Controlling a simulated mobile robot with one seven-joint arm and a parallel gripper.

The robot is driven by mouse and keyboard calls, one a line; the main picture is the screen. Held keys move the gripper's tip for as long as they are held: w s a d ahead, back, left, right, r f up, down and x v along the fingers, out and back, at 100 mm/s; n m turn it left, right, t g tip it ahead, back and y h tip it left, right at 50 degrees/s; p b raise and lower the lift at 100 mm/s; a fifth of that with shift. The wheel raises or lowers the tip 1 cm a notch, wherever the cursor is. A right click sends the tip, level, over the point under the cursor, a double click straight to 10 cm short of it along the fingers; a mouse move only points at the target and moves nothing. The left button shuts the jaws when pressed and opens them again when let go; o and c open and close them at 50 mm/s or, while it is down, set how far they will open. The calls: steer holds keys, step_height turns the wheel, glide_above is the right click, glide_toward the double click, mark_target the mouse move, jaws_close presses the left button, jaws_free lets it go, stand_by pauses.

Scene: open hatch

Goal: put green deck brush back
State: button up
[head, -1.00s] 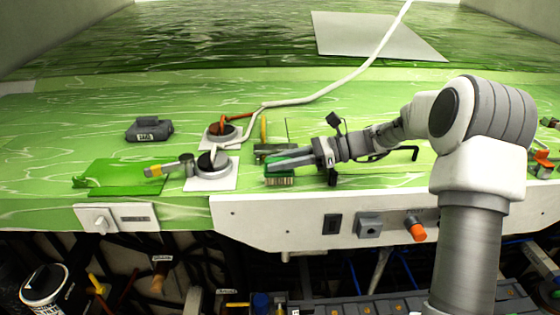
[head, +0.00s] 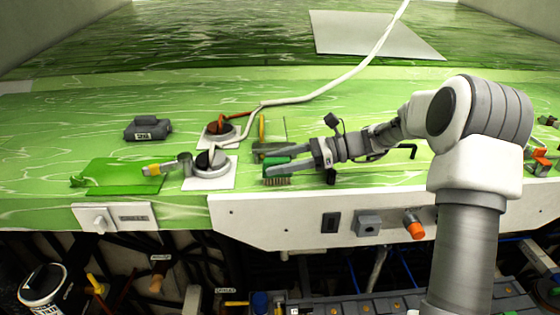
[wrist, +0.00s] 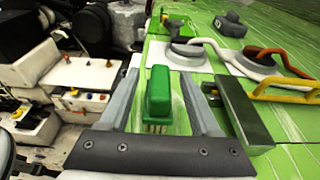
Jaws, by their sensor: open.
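The green deck brush (head: 277,170) sits near the front edge of the green deck, bristles down. In the wrist view its green block (wrist: 158,92) stands between the two fingers, with pale bristles under it. My gripper (head: 277,161) is open, its fingers on either side of the brush. In the wrist view the gripper (wrist: 160,88) shows a gap between each finger and the brush. The far end of the brush is partly hidden in the head view.
A grey block (wrist: 244,112) with a yellow handle lies close beside the right finger in the wrist view. Two round fittings with ropes (head: 210,166) stand to the left. A green mat (head: 118,176) lies farther left. The white front panel (head: 280,222) drops below the deck edge.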

steer(key=shift+d, duration=0.1)
steer(key=b+v, duration=0.1)
steer(key=v, duration=1.6)
steer(key=shift+b, duration=0.35)
steer(key=s+a+r+n+h, duration=0.2)
steer(key=s+a+n+h, duration=0.6)
steer(key=s+a, duration=0.4)
steer(key=s+d+f+n+t+h, duration=0.1)
steer(key=s+d+n+t+h, duration=0.1)
steer(key=s+n, duration=0.3)
steer(key=s+d+f+n+t+h, duration=0.2)
steer(key=s+d+n+t+h, duration=0.1)
steer(key=s, duration=0.9)
steer(key=shift+s+d+f+n+t+h, duration=0.15)
steer(key=shift+d+n+t+h, duration=0.3)
steer(key=shift+n+h, duration=0.65)
